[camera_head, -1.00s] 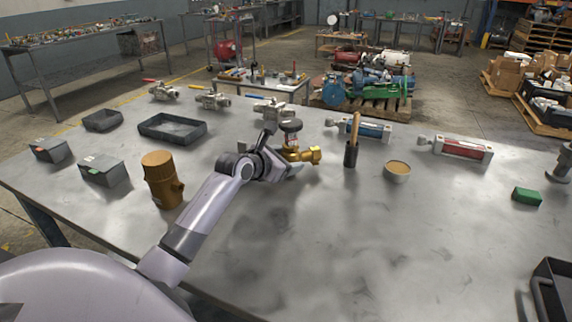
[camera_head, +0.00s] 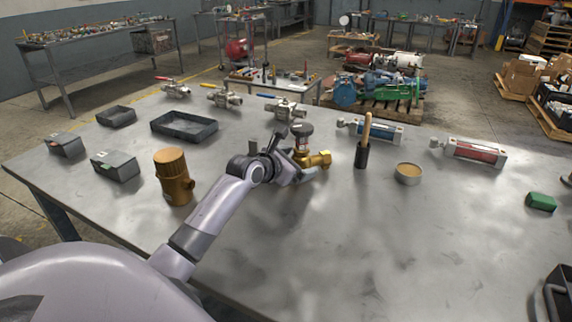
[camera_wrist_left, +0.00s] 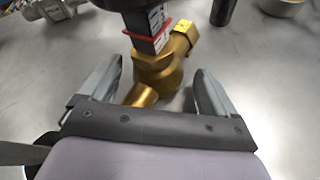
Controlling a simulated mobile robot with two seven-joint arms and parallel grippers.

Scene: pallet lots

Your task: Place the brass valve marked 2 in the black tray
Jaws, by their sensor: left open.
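A brass valve (camera_head: 318,159) with a dark round handwheel stands on the metal table in front of my left gripper (camera_head: 296,174). In the left wrist view the valve (camera_wrist_left: 160,76) sits between the two spread fingers of the open gripper (camera_wrist_left: 155,84), with space at each side. A tag with a red band hangs by its stem. I cannot read a 2 on it. A dark rectangular tray (camera_head: 184,126) lies left of the valve, farther back, and looks empty. My right gripper is not in view.
A brass strainer-like body (camera_head: 174,178) and two grey boxes (camera_head: 115,166) stand on the left. Several steel valves (camera_head: 284,108) line the back edge. A dark holder with a wooden handle (camera_head: 362,155) and a round tin (camera_head: 408,173) stand right of the valve. The front middle is clear.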

